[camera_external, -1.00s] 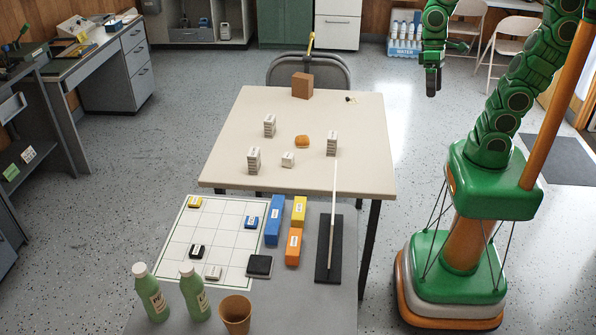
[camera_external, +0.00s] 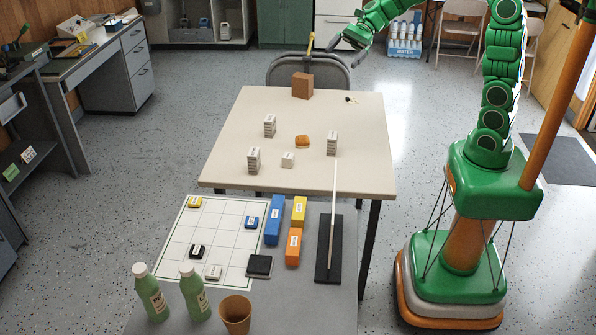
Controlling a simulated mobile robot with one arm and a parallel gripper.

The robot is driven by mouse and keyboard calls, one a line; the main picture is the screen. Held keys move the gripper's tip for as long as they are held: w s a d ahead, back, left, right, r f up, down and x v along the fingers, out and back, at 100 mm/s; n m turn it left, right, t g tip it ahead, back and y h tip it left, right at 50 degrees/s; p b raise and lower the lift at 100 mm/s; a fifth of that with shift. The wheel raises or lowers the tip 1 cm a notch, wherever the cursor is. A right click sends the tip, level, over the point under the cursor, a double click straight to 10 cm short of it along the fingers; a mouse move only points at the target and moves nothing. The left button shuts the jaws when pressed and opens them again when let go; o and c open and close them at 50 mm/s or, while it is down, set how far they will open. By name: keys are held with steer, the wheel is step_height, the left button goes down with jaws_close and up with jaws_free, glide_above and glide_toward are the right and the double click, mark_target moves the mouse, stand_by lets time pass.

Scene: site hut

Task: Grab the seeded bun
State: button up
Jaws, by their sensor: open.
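The seeded bun (camera_external: 302,141) is a small golden-brown bun lying on the middle of the beige table. Any seeds are too small to make out. My gripper (camera_external: 340,43) is up at the top of the view, over the far side of the table near the chair back. It is well above and apart from the bun, open and empty. My green arm reaches in from the right.
A brown box (camera_external: 302,86) stands behind. The table's right side is mostly clear.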

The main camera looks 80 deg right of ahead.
steer(key=w+d+f+m+t+h, duration=0.1)
steer(key=w+d+m+t, duration=0.15)
steer(key=d, duration=0.45)
steer(key=w+d+f+m+t+h, duration=0.1)
steer(key=d+m, duration=0.3)
steer(key=d, duration=0.2)
glide_toward(307, 136)
steer(key=shift+s+d, duration=0.4)
steer(key=shift+s, duration=0.1)
steer(key=shift+w+a+f, duration=0.15)
steer(key=shift+w+f, duration=0.1)
steer(key=shift+x, duration=5.7)
steer(key=shift+a+r, duration=0.1)
steer(key=shift+r, duration=0.1)
steer(key=c, duration=1)
steer(key=shift+r, duration=0.1)
